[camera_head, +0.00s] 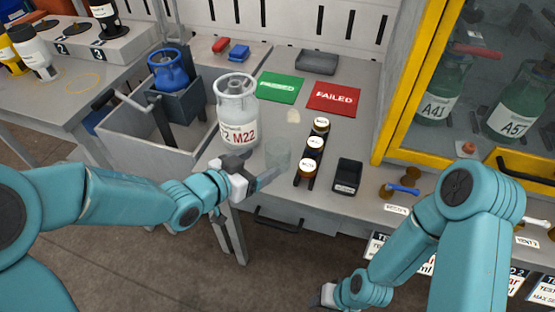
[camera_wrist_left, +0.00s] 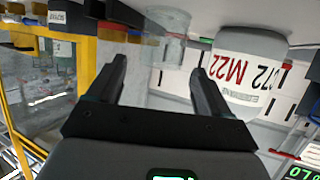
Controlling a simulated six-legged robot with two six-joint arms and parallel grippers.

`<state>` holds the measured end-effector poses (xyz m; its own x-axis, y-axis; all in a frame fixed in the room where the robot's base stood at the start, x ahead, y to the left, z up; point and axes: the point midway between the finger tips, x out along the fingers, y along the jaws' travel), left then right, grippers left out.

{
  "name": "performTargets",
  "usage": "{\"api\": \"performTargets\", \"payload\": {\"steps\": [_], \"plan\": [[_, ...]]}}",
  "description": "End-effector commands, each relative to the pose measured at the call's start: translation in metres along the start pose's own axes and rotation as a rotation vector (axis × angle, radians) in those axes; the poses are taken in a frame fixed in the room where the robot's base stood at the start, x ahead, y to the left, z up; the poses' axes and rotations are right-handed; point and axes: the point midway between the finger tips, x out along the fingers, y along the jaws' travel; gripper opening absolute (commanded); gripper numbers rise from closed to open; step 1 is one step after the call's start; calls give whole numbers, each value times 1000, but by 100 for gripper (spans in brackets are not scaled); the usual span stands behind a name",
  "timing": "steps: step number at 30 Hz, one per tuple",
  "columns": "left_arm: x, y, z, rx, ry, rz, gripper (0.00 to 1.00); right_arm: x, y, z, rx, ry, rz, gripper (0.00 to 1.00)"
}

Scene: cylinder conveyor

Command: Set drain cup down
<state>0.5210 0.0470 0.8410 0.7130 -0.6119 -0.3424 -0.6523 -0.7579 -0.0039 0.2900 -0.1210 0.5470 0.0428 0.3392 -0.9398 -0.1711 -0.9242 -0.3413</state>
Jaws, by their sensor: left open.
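The drain cup, a clear see-through cup (camera_head: 278,154), stands upright on the grey bench near its front edge. It sits right of the white bottle marked M22 (camera_head: 237,112). My left gripper (camera_head: 262,169) is open at the near side of the cup. In the left wrist view, which is turned over, the cup (camera_wrist_left: 168,30) lies beyond the open fingertips (camera_wrist_left: 157,66), with nothing held between them. The M22 bottle (camera_wrist_left: 245,70) stands to one side there. My right gripper (camera_head: 326,296) is low at the bottom; its jaws are too small to read.
A black rack with several white-capped vials (camera_head: 313,144) stands close right of the cup, then a black device (camera_head: 347,176). Green PASSED (camera_head: 281,88) and red FAILED (camera_head: 334,97) mats lie behind. A yellow-framed cabinet (camera_head: 408,75) bounds the right; a sink (camera_head: 150,150) lies left.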

Motion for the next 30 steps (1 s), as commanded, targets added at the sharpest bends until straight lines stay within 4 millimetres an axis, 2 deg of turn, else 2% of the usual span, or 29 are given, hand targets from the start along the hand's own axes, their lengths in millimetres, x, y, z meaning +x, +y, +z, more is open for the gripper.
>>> {"api": "performTargets", "payload": {"steps": [1, 4, 12, 21, 29, 30], "plan": [[12, -1, 1, 0, -1, 1, 80, 1, 0, 0, 0, 0, 0, 43], [30, -4, 1, -1, 0, 0, 80, 2, 0, 0, -1, 0, 0, 43], [53, -8, 0, -2, -1, -2, 80, 1, 0, 0, 0, 0, 0, 43], [97, -8, -4, -3, -2, -3, 80, 0, 0, 0, 0, 0, 0, 43], [101, -6, -4, -3, -1, -3, 80, 0, 0, 0, 0, 0, 0, 43], [101, -6, -4, -3, -1, -3, 70, 0, 0, 0, 0, 0, 0, 43]]}}
